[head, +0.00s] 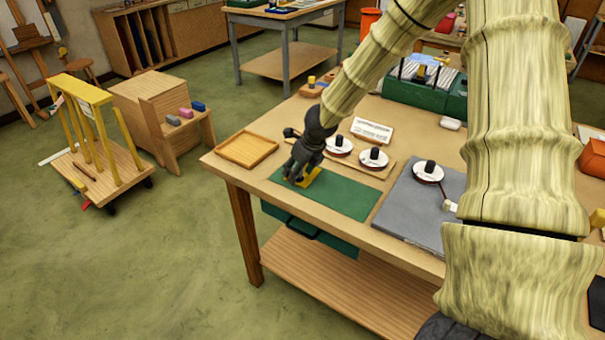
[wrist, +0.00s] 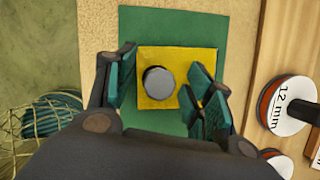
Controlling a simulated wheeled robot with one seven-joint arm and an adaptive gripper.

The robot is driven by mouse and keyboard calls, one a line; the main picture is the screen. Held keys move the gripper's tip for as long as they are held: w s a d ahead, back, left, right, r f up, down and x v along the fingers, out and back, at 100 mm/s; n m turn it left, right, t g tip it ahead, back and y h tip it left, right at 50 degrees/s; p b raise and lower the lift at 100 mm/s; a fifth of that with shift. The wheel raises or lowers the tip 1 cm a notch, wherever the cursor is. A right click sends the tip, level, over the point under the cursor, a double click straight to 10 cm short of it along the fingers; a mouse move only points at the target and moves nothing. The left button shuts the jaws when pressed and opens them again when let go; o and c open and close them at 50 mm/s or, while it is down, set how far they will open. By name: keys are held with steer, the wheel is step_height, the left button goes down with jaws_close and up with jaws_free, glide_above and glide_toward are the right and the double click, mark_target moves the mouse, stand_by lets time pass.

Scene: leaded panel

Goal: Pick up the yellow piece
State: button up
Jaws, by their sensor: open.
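The yellow piece (wrist: 203,60) is a flat square plate with a round grey knob (wrist: 160,83) on it. It lies on the green mat (wrist: 180,18), near the mat's left end in the head view. My gripper (wrist: 163,75) is open above the piece, with one finger on each side of the knob. In the wrist view the right finger overlaps the plate's right edge and the left finger is by its left edge. In the head view my gripper (head: 300,174) partly hides the yellow piece (head: 313,176). I cannot tell whether the fingers touch it.
A shallow wooden tray (head: 246,149) lies left of the mat. A grey slab (head: 408,212) lies right. The mat's front part is clear.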

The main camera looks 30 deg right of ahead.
steer(key=c, duration=1.1)
steer(key=shift+o, duration=0.2)
step_height(320, 180, up, 28)
steer(key=b, duration=0.2)
steer(key=o, duration=0.4)
steer(key=c, duration=0.4)
steer(key=shift+f, duration=0.15)
